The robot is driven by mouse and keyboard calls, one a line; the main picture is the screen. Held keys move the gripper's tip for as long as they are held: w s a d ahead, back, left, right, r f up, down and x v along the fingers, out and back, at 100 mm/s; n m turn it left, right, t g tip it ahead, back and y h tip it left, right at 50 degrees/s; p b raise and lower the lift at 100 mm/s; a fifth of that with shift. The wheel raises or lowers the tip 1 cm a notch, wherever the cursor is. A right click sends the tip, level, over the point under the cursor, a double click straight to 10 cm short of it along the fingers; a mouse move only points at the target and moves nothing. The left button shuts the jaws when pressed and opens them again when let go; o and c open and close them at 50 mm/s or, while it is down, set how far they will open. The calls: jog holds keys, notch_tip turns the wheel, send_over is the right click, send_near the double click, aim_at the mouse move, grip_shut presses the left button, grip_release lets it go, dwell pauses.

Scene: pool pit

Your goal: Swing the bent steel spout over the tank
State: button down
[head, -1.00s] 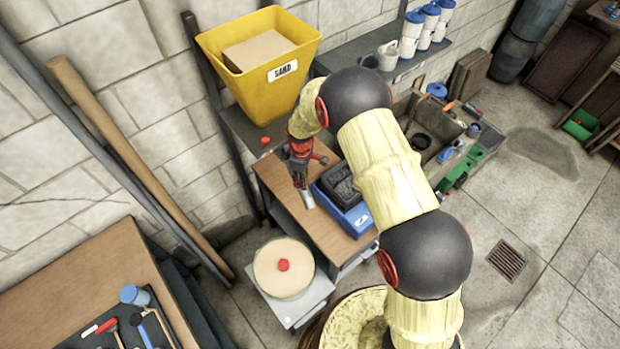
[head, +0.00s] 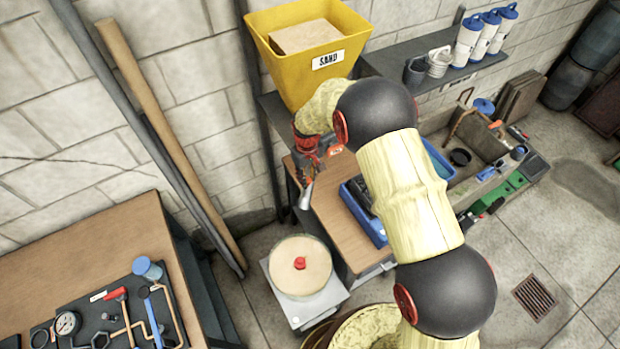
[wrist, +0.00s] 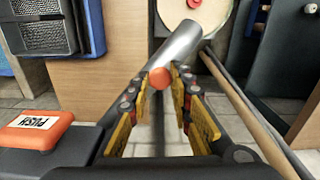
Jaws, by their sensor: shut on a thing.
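The bent steel spout (wrist: 176,50) shows in the wrist view as a grey tube with an orange end between my fingers. In the head view, the silver spout (head: 306,196) slants down at the bench's left edge. My gripper (wrist: 165,85) is shut on the spout; it also shows in the head view (head: 308,172). The round tank (head: 312,283), with a sand-coloured top and red knob, stands below the spout in the head view. Part of the tank (wrist: 222,12) shows beyond the spout's far end in the wrist view. The height gap is unclear.
The tank sits on a pale square stand (head: 335,297). The wooden bench (head: 345,233) bears blue trays, partly hidden by my arm. A yellow sand bin (head: 280,65) is behind. A tool bench (head: 60,240) stands left.

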jog(key=shift+a+r, duration=0.1)
jog(key=shift+a, duration=0.05)
jog(key=c, duration=1.7)
grip_release()
jog(key=shift+a, duration=0.15)
jog(key=shift+o, duration=0.6)
notch_tip(320, 180, up, 12)
